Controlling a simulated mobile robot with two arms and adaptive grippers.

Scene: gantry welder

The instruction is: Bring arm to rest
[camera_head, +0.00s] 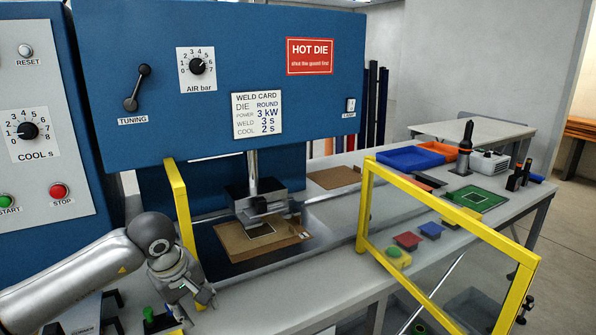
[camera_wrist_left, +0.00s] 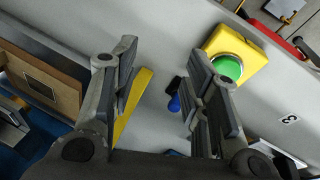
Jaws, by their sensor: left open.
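My left arm (camera_head: 75,275) reaches in from the lower left in the head view. Its gripper (camera_head: 190,293) hangs low by the front of the bench, beside the left yellow guard post. In the left wrist view the two fingers (camera_wrist_left: 163,60) stand wide apart with nothing between them. A yellow box with a green button (camera_wrist_left: 228,68) lies just beyond the right finger, apart from it as far as I can tell. My right gripper is not in view.
The blue welder (camera_head: 220,80) stands behind, its press head (camera_head: 262,200) over a brown board (camera_head: 235,245). A yellow-framed clear guard (camera_head: 450,230) stands at right. Blue (camera_head: 410,160) and orange (camera_head: 440,150) trays sit farther back on the bench.

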